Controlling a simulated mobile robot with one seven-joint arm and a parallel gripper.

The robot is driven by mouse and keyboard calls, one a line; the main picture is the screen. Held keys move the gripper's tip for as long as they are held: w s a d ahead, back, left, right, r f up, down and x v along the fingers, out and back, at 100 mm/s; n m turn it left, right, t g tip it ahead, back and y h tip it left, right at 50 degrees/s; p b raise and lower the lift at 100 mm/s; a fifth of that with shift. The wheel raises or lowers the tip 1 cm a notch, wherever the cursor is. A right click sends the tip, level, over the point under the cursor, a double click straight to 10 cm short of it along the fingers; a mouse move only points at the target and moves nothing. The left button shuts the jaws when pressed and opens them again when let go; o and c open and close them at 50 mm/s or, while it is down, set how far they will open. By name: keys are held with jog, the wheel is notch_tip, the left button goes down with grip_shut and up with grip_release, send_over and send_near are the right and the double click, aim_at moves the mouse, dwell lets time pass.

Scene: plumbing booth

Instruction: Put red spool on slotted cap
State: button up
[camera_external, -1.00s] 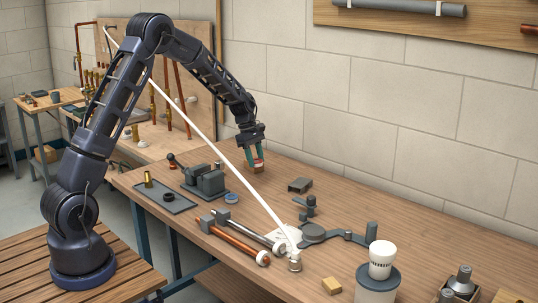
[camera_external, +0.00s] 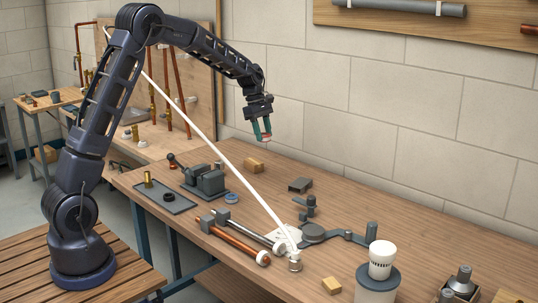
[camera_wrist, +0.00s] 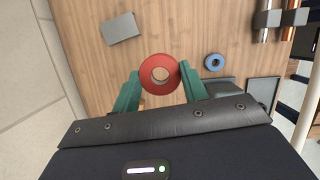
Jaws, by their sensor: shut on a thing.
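The red spool (camera_wrist: 146,74) shows in the wrist view as a red ring with a round hole, held between the two green fingertips. My gripper (camera_external: 263,136) is shut on it and holds it in the air above the bench, pointing down. In the external view the spool is mostly hidden by the fingers. I cannot tell for sure which item is the slotted cap; a small metal fitting with a round top (camera_external: 295,265) stands near the bench's front edge.
A wooden block (camera_external: 253,164) lies below my gripper. A long white tube (camera_external: 220,152) slants across the view.

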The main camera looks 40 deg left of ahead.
jog(key=d+r, duration=0.4)
jog(key=d, duration=1.3)
notch_tip(320, 180, up, 13)
jog(key=m, duration=0.1)
send_over(386, 247)
jog(key=a, duration=0.1)
notch_tip(386, 247, down, 19)
jog(key=shift+a+f, duration=0.1)
jog(key=shift+a, duration=0.05)
jog(key=shift+f, duration=0.1)
jog(key=o, duration=1)
jog(key=shift+c, duration=0.2)
